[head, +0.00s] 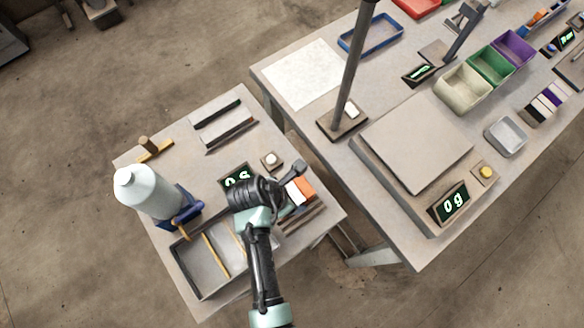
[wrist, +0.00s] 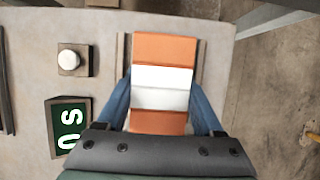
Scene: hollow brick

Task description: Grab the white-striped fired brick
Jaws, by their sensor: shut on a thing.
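The orange fired brick with a broad white stripe (wrist: 162,88) is in the middle of the wrist view, at the right side of the small table. It also shows in the head view (head: 304,187), partly hidden by my gripper. My gripper (wrist: 163,105) is shut on the brick, with one blue-grey finger along each side of it. In the head view my gripper (head: 291,192) reaches over the table from below. Whether the brick touches the surface under it is hard to tell.
A green-digit display (wrist: 70,128) and a white button (wrist: 69,60) stand left of the brick. A white bottle (head: 148,190) in a blue holder and a divided tray (head: 190,275) are on the same table. A larger bench (head: 380,235) with a scale plate and bins stands right.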

